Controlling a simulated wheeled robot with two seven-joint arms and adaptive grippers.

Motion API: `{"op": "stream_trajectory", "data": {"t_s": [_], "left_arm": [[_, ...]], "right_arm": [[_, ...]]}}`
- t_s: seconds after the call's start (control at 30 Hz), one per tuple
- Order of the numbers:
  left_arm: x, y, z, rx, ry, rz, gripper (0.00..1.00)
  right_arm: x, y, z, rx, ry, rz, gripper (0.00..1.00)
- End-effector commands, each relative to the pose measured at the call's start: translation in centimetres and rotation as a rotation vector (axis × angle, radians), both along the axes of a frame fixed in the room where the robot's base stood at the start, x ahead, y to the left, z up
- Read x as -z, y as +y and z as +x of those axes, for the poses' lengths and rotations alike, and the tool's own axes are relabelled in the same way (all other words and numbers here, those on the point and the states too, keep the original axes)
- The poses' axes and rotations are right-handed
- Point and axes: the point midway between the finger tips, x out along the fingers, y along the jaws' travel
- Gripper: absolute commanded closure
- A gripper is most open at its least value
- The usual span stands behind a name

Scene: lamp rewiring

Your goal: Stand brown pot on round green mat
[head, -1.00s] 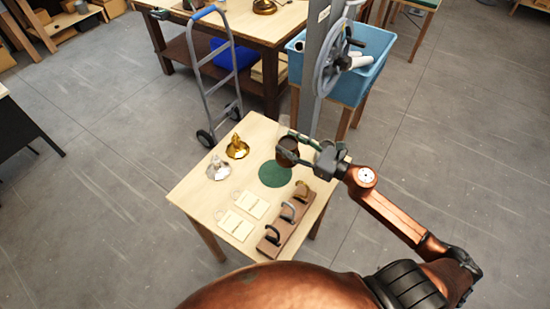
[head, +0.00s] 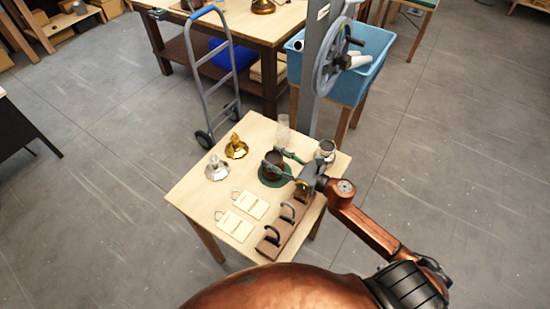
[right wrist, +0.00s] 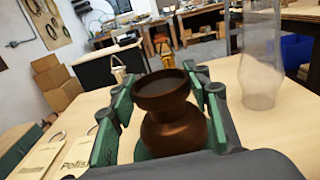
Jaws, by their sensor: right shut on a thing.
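The brown pot (head: 272,168) is upright between the fingers of my right gripper (head: 276,165), which is shut on it. In the right wrist view, the pot (right wrist: 170,118) shows its wide rim and round belly, with a green finger on each side. The round green mat (head: 264,182) lies on the small wooden table, directly under the pot, and its edge shows around the pot. I cannot tell whether the pot's base touches the mat. My left gripper is not in view.
On the small table (head: 200,197) stand a gold lamp base (head: 236,148), a silver one (head: 216,168), a clear glass chimney (head: 283,130) and a silvery piece (head: 325,151). Labelled cards (head: 236,224) and a brown block with dark hooks (head: 283,232) lie nearer me.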

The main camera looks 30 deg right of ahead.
Motion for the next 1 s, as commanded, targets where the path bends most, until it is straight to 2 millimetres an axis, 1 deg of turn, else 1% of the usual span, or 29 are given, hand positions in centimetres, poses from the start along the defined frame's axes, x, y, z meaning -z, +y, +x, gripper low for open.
{"op": "stream_trajectory", "data": {"t_s": [0.1,0.13,0.37,0.63,0.73,0.87,1.0], "left_arm": [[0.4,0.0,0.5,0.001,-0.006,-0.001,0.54],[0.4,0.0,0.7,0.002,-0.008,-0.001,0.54],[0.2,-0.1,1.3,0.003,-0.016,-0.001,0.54],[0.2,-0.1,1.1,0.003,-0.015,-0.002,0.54],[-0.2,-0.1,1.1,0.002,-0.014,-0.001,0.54],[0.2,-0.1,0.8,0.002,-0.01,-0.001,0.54],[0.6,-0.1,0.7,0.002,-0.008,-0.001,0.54]], "right_arm": [[0.3,0.0,0.0,0.0,-0.001,0.001,1.0],[0.4,0.0,0.0,0.0,0.001,-0.001,0.55],[0.3,0.0,0.0,0.0,0.0,0.0,0.39],[0.2,0.0,0.0,0.0,0.0,0.0,0.39],[-0.2,0.0,0.0,0.0,0.0,0.0,0.39],[0.3,-1.0,-1.6,0.003,0.004,0.0,0.39],[0.3,-2.3,-3.8,0.003,0.004,0.0,0.39]]}}
